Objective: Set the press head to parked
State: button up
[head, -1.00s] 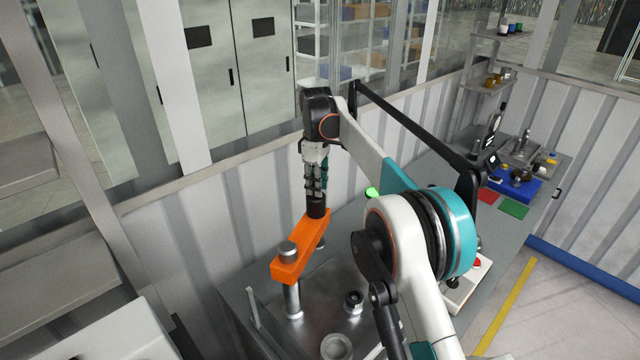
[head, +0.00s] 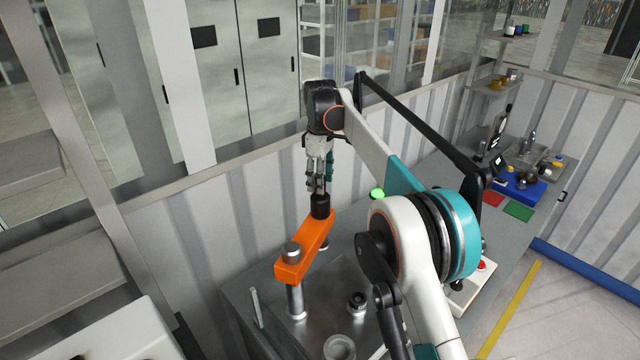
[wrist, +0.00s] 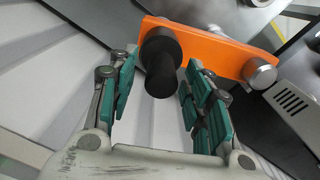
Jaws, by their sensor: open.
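The press head is an orange bar (head: 305,250) on a metal post, with a black knob (head: 320,207) standing up at its far end and a silver cap at its near end. My gripper (head: 318,188) is at the top of the black knob in the head view. In the wrist view my gripper (wrist: 158,70) is open, with its green-padded fingers apart on either side of the knob (wrist: 160,62). The orange bar (wrist: 215,50) runs to the right behind the fingers. Whether a pad touches the knob cannot be told.
A metal plate with a round cup (head: 339,347) and a small dark fitting (head: 357,301) lies below the bar. A green lamp (head: 377,193) stands beyond my arm. A ribbed wall (head: 250,230) runs close behind the press. A blue tray (head: 520,187) is farther along the bench.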

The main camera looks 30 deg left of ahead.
jog(key=shift+r, duration=2.8)
